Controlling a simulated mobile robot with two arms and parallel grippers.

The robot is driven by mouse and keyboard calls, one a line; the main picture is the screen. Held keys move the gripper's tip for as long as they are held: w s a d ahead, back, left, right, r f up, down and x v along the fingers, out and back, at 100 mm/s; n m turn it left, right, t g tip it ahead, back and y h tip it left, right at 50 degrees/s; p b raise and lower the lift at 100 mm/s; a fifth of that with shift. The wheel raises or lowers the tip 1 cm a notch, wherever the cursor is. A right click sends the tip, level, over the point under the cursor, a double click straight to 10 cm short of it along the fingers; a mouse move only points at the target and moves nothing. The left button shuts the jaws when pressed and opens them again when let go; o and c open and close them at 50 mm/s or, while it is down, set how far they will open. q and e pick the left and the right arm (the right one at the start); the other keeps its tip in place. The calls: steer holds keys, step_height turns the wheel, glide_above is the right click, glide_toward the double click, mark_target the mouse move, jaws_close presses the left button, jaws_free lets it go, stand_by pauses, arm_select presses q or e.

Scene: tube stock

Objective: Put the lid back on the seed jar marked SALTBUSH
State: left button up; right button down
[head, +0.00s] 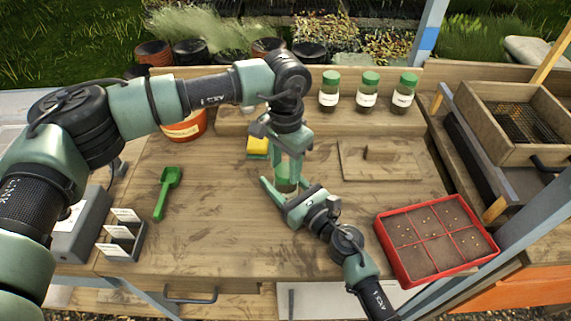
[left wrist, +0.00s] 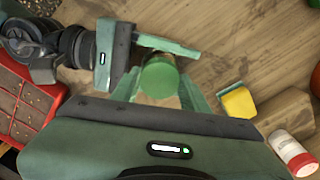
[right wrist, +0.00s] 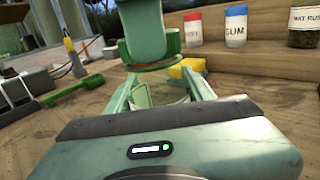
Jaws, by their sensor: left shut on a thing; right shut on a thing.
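A small glass jar (head: 284,186) stands on the bench between the fingers of my right gripper (head: 283,194), which is shut on it. It also shows in the right wrist view (right wrist: 158,95), where its label cannot be read. My left gripper (head: 290,160) comes down from above and is shut on the green lid (left wrist: 160,76). The lid is at the jar's mouth, seen edge-on in the right wrist view (right wrist: 158,64). I cannot tell whether it touches the rim or sits just above it. Fingers hide much of both.
Several green-lidded jars, one of them (head: 369,90), stand on the back shelf. A yellow sponge (head: 257,146) is close behind the grippers. A red seed tray (head: 437,240) is at right, a wooden board (head: 380,161) behind it, and a green scoop (head: 166,192) at left.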

arm_select(q)
steer(key=o, duration=1.3)
steer(key=shift+r, duration=2.25)
steer(key=shift+c, duration=0.5)
